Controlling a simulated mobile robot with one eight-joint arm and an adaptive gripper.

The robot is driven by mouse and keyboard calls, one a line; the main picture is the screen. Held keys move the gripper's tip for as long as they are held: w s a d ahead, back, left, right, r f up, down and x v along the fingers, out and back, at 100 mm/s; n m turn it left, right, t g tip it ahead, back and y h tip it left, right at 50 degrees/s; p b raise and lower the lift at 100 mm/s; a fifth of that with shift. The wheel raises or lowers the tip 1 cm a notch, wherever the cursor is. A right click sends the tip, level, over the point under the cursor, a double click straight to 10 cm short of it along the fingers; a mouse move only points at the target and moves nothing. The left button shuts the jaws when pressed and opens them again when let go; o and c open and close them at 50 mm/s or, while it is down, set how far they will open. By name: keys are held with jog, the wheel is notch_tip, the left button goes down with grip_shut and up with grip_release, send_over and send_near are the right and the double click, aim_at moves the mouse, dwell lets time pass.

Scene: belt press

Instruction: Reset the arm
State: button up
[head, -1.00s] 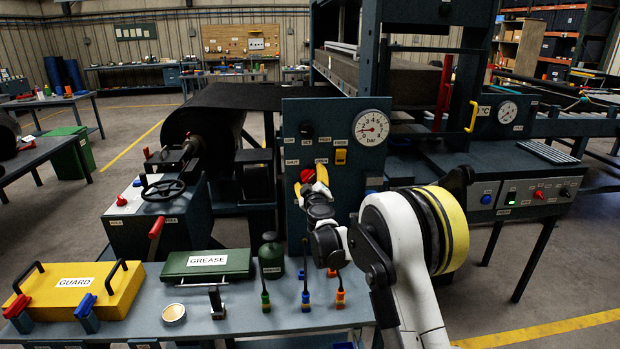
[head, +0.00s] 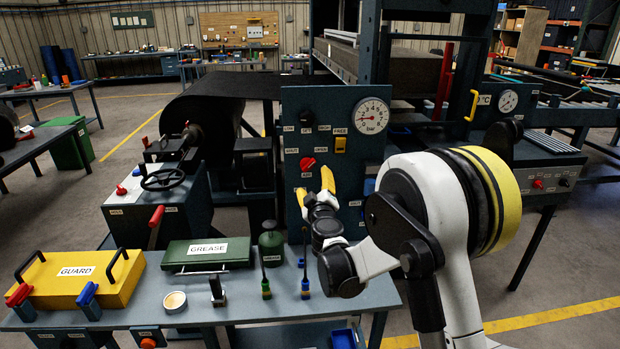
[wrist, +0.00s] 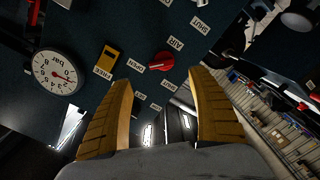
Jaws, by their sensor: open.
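My gripper (head: 315,190) is in front of the blue control panel (head: 292,125). Its yellow fingers are spread apart with nothing between them. In the wrist view my gripper (wrist: 163,105) points at the panel, and the red air knob (wrist: 162,61) lies just beyond and between the fingertips, apart from them. In the head view the red air knob (head: 307,163) shows just above the fingertips. My white arm with its yellow-banded joint fills the right foreground.
A round bar gauge (head: 371,115) and a yellow switch (head: 340,145) are on the panel. A handwheel (head: 163,179) stands left of the panel.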

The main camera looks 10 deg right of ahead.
jog(key=s+d+r+m+g+h, duration=0.2)
jog(key=s+d+r+m+h, duration=0.15)
jog(key=s+d+r, duration=0.45)
jog(key=s+d+m+g+h, duration=0.1)
jog(key=s+d+m+g, duration=0.4)
jog(key=s, duration=0.7)
jog(key=s+a+f+g+y, duration=0.1)
jog(key=s+f, duration=0.2)
jog(key=s, duration=0.5)
jog(key=s+a+f+g+y, duration=0.1)
jog(key=s+a+f+y, duration=0.1)
jog(key=s, duration=0.7)
jog(key=s+a+f+g+y, duration=0.1)
jog(key=s+f, duration=0.3)
jog(key=s, duration=0.4)
jog(key=shift+s+a+f+g, duration=0.15)
jog(key=shift+s+f+g, duration=0.25)
jog(key=shift+g, duration=0.1)
jog(key=shift+y, duration=0.25)
